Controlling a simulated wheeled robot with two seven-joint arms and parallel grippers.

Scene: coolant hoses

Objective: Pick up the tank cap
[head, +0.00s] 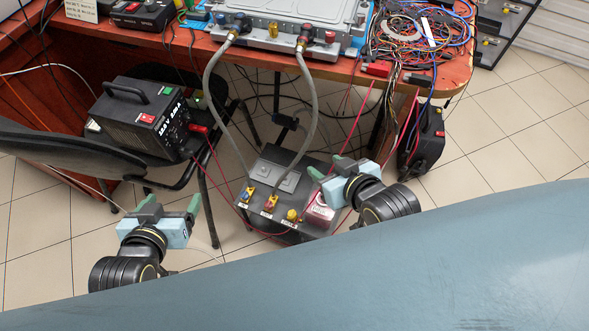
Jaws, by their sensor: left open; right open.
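A dark grey coolant tank (254,208) stands on the floor below the table. On its front top edge is a small round yellow cap (292,215), which looks like the tank cap. To its left are a yellow-and-red fitting (270,203) and a blue-and-yellow fitting (247,194). My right gripper (330,168) is open and empty, above and to the right of the yellow cap in the picture, apart from it. My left gripper (170,204) is open and empty, well to the left of the tank.
Two grey hoses (313,112) run from the metal unit (276,32) on the red table to the tank. A black power box (141,116) sits on a chair at left. Cables (410,38) pile up at the table's right. Thin red wires pass near the tank.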

